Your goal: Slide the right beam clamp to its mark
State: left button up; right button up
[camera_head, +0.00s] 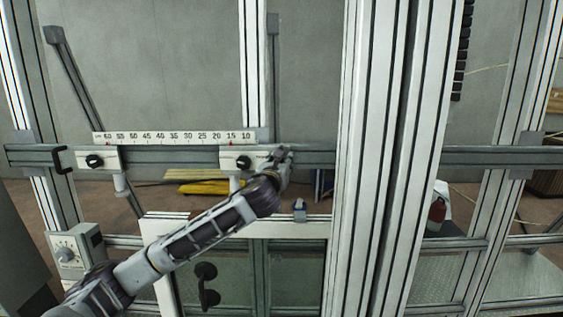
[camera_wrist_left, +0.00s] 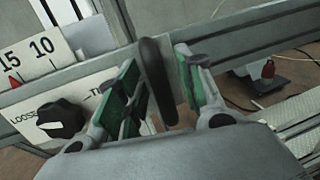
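The right beam clamp (camera_head: 236,159) is a pale plate with a black knob on the horizontal beam (camera_head: 320,158). Its plate also shows in the left wrist view (camera_wrist_left: 92,92), with the knob (camera_wrist_left: 60,118) and the word LOOSE. A red pointer (camera_wrist_left: 14,78) stands close to the 15 on the scale (camera_head: 175,137). My left gripper (camera_head: 281,155) is at the right end of this clamp. In the left wrist view its green-padded fingers (camera_wrist_left: 160,88) are open on either side of the clamp's dark upright handle (camera_wrist_left: 152,65). Contact cannot be told. My right gripper is not in view.
The left beam clamp (camera_head: 97,159) sits near the 60 end, with a black handle (camera_head: 61,159) at its left. A thick upright post (camera_head: 385,160) stands right of my gripper. A dial box (camera_head: 76,248) and a framed glass door (camera_head: 280,229) are below.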

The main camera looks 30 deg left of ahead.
pick_arm(q)
jog(key=shift+s+r, duration=0.1)
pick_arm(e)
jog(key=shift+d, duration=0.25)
pick_arm(q)
jog(key=shift+c, duration=0.5)
grip_shut()
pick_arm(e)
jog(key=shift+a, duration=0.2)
